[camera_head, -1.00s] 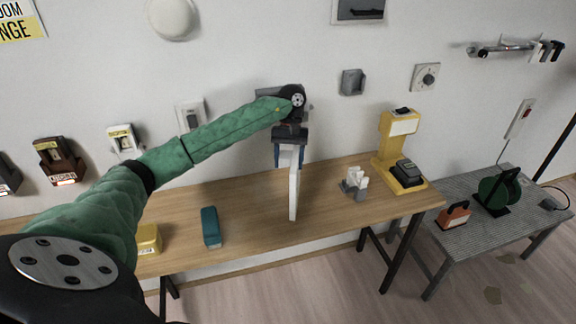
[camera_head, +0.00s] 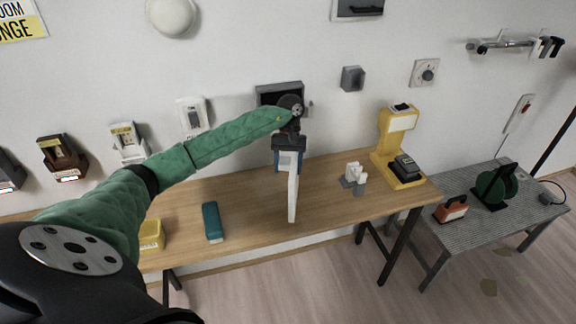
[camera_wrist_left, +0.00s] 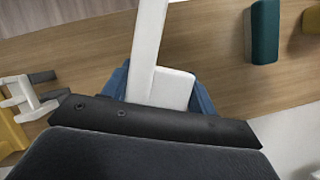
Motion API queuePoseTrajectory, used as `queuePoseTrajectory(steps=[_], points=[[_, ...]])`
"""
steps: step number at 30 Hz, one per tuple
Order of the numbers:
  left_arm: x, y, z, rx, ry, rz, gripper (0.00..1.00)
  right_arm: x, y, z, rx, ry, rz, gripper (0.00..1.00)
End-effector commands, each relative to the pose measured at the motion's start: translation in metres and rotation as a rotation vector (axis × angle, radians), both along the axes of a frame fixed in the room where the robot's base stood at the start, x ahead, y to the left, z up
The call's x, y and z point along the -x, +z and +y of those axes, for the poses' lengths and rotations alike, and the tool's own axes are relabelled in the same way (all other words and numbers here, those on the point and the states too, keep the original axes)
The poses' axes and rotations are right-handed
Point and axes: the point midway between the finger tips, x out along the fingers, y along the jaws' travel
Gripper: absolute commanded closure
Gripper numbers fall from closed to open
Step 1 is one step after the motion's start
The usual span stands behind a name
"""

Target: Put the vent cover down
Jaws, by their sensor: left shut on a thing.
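My left gripper (camera_head: 288,160) comes in from the left above the wooden table and is shut on the white vent cover (camera_head: 293,193). The cover hangs upright, seen nearly edge-on, over the middle of the table. Whether its lower edge touches the tabletop I cannot tell. In the left wrist view the vent cover (camera_wrist_left: 150,50) stands between the blue fingers of the left gripper (camera_wrist_left: 158,88), with a white block-like part at its side. My right gripper is not in view.
The wooden table (camera_head: 255,205) has bare room around the cover. A teal block (camera_head: 212,222) and a yellow box (camera_head: 151,235) lie to the left. A grey-white holder (camera_head: 354,179) and a yellow machine (camera_head: 392,140) stand to the right. A wall frame (camera_head: 268,95) is behind the arm.

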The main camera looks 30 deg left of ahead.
Motion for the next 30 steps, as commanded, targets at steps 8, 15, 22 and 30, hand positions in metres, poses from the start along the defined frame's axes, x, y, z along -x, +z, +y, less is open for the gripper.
queuePoseTrajectory(steps=[8,15,22,30], points=[[-0.0002,-0.0019,0.0000,0.000,0.000,-0.001,0.69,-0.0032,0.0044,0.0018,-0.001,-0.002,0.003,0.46],[-0.0001,-0.0020,-0.0001,0.000,0.000,0.000,0.20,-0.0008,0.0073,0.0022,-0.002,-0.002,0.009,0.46],[0.0000,-0.0021,0.0000,0.000,0.000,0.000,0.20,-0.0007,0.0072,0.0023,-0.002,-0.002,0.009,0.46],[0.0001,0.0008,0.0000,0.000,0.000,0.000,0.20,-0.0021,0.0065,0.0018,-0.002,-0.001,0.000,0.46]])
